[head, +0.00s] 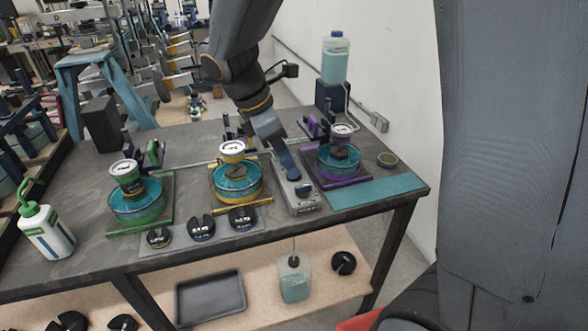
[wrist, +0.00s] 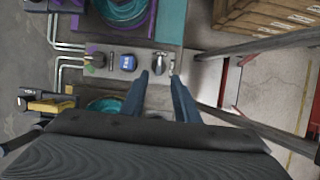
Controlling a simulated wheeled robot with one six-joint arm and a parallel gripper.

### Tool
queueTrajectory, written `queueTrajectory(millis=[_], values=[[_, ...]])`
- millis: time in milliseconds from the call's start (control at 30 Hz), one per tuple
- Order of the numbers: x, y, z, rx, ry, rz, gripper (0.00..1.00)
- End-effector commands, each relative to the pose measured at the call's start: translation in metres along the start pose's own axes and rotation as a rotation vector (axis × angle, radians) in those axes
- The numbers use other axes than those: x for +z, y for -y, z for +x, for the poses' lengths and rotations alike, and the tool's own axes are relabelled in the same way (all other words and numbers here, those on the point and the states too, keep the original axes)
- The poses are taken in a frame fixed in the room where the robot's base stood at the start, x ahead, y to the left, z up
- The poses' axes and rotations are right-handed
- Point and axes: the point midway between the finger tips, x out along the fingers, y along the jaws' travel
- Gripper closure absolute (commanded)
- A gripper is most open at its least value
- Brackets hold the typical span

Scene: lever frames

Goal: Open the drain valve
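A narrow grey valve block (head: 303,205) lies on the bench between the yellow and purple stations. In the wrist view the block (wrist: 143,65) carries a small green-topped fitting (wrist: 98,60), a blue square part (wrist: 128,62) and a silver lever-like handle (wrist: 160,62) at its right end. No label reads clearly, so I cannot be sure which is the drain valve. My gripper (wrist: 159,82) is open and empty, its two dark blue fingers pointing toward the silver handle, one to either side and short of it. In the head view my gripper (head: 291,174) is above the block and hides part of it.
The yellow-ringed teal dish (head: 222,185) stands left of the block, the purple one (head: 334,170) right. Black slotted weights (head: 243,219) lie in front. A bottle of liquid (head: 294,281) stands on the lower shelf beneath a thin tube. The teal mat (head: 385,190) is mostly clear.

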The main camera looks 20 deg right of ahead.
Motion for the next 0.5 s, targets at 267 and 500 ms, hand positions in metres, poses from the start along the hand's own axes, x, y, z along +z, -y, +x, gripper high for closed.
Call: queueTrajectory(millis=[267,500], values=[[0.006,0.000,0.029,-0.009,0.011,-0.015,0.72],[0.007,0.000,0.064,-0.008,0.010,-0.010,0.72]])
